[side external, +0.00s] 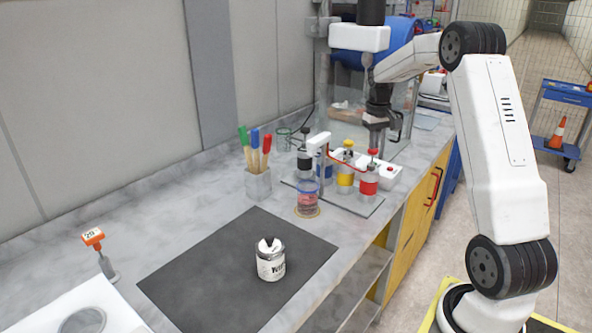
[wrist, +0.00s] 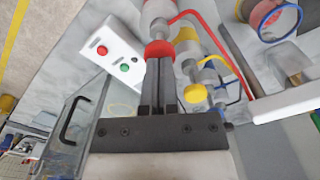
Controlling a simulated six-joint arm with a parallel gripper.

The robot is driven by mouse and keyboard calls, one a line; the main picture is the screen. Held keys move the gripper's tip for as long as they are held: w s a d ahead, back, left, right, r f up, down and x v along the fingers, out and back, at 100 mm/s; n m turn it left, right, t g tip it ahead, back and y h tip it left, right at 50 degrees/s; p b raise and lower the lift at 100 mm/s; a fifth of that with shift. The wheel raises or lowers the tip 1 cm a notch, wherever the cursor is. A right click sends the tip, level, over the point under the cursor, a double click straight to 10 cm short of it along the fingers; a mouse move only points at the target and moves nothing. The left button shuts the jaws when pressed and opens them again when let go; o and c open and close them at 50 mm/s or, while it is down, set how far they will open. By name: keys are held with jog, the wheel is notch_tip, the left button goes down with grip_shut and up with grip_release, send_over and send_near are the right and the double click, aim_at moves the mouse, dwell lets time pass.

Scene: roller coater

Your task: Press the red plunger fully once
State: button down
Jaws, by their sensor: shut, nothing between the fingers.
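The red plunger (side external: 373,152) is the round red cap on top of the pump with the red-banded bottle (side external: 368,186). It also shows in the wrist view as a red disc (wrist: 159,48). My gripper (side external: 375,146) points down directly above it, and its fingers are together with nothing between them. In the wrist view the fingertips (wrist: 158,62) overlap the near edge of the red disc. I cannot tell whether they touch it. The plunger stands upright and looks raised above its bottle.
A yellow plunger (wrist: 195,93) stands close beside the red one. A white control box (side external: 388,176) with red and green buttons is on the other side. A paint can (side external: 270,262) sits on the dark mat (side external: 200,275).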

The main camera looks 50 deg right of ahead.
jog(key=shift+r, duration=1)
jog(key=shift+r, duration=3)
jog(key=w+a+f+n+t, duration=0.15)
jog(key=a+f, duration=0.25)
jog(key=a, duration=0.6)
jog(key=a+f+n, duration=0.2)
jog(key=a+f, duration=0.2)
jog(key=a, duration=0.6)
jog(key=s+a+f, duration=0.2)
jog(key=s+a, duration=0.1)
jog(key=a, duration=0.2)
jog(key=s+a+f+n, duration=0.1)
jog(key=s+a+f, duration=0.2)
jog(key=s+a, duration=0.1)
jog(key=s+a+f+n+t, duration=0.1)
jog(key=s+a+f, duration=0.1)
jog(key=s+a, duration=0.2)
jog(key=shift+a+f, duration=0.35)
jog(key=shift+a, duration=0.9)
jog(key=shift+w+n, duration=0.1)
jog(key=shift+n, duration=0.15)
